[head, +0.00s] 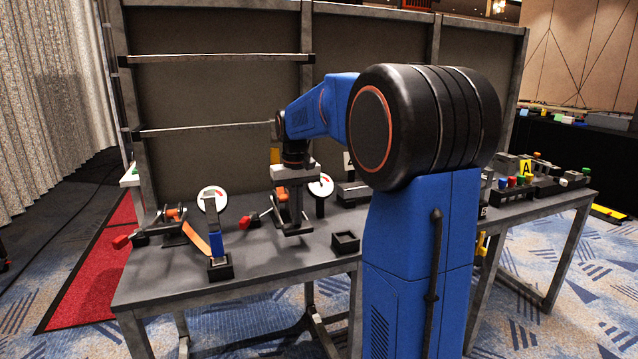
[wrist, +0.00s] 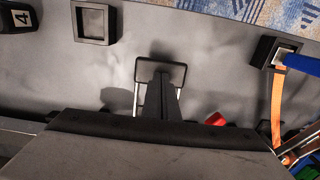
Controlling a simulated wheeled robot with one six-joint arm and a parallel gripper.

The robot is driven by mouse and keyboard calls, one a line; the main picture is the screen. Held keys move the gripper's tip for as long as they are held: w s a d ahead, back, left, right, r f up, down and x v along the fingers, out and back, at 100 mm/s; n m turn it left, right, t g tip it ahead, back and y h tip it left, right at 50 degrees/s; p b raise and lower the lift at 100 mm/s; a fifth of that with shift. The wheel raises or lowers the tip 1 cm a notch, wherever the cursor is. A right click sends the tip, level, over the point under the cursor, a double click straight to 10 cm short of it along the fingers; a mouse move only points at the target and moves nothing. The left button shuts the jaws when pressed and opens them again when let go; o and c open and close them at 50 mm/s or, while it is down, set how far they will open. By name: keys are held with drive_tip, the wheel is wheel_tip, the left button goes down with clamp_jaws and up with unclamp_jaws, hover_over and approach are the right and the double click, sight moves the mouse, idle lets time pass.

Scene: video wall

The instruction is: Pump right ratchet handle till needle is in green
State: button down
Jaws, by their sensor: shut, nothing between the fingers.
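My gripper (head: 292,228) hangs over the middle of the table, fingers down, shut and empty. The right ratchet is mostly hidden behind my gripper.
A left station has a white dial (head: 212,198), an orange strap (head: 195,238) and a blue piece (head: 215,244) in a black socket. An empty black square holder (head: 345,242) stands right of my gripper. The tabletop's front strip (head: 190,290) is clear.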

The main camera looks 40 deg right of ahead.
drive_tip(key=shift+f, duration=1.2)
wheel_tip(320, 180, up, 10)
drive_tip(key=shift+f, duration=0.2)
drive_tip(key=shift+a, duration=0.1)
idle(0.8)
